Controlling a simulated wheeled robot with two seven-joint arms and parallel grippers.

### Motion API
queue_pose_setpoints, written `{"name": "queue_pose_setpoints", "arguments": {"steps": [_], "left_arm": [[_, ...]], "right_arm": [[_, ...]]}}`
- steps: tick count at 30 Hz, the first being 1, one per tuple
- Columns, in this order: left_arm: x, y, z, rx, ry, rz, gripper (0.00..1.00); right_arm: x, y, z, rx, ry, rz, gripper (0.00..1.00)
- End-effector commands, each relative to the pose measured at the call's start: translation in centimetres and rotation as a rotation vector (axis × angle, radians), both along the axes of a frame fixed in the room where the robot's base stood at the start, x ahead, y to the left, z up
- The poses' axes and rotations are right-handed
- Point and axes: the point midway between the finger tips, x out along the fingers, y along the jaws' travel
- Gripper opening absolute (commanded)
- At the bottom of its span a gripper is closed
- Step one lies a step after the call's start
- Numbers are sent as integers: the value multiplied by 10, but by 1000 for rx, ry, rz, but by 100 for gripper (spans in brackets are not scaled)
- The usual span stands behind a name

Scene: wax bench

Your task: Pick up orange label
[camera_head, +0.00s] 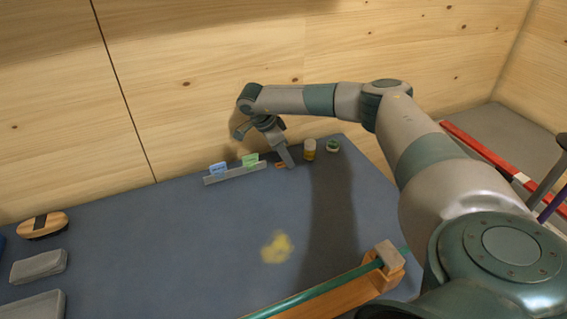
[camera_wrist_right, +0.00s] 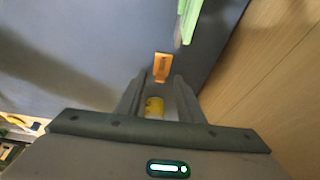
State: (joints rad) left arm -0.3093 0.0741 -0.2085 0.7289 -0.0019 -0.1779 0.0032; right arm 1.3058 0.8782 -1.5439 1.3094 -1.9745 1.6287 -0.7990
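The orange label (camera_head: 281,165) lies on the blue-grey mat beside the right end of the label rack. In the right wrist view the orange label (camera_wrist_right: 162,66) is just beyond the fingertips, between their lines. My right gripper (camera_head: 290,163) is low over the mat, next to the label. In the right wrist view its two fingers (camera_wrist_right: 157,78) are apart with a gap between them, and nothing is held. In the head view the near finger covers part of the label's surroundings. My left gripper is not in view.
A grey rack (camera_head: 236,174) holds a blue label (camera_head: 218,169) and a green label (camera_head: 250,160). A yellow jar (camera_head: 309,150) and a green-topped jar (camera_head: 333,146) stand right of the gripper. A wooden wall (camera_head: 190,60) rises behind. The mat's middle (camera_head: 200,225) is mostly clear.

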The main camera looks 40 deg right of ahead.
Motion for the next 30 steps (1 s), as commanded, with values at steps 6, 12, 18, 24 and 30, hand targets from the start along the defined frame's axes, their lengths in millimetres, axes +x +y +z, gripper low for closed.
{"name": "queue_pose_setpoints", "arguments": {"steps": [6, 12, 18, 24, 30], "left_arm": [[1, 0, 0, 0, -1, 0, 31], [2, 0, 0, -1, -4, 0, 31], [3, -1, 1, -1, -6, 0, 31], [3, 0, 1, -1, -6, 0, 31], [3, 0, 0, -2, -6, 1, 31]], "right_arm": [[0, 0, 0, 0, 0, 0, 34], [0, 0, 0, 0, 0, 0, 20], [0, 0, 0, 0, 0, 0, 0], [0, 0, 0, 0, 1, 0, 0], [0, 0, 1, 0, 1, 0, 0]]}}
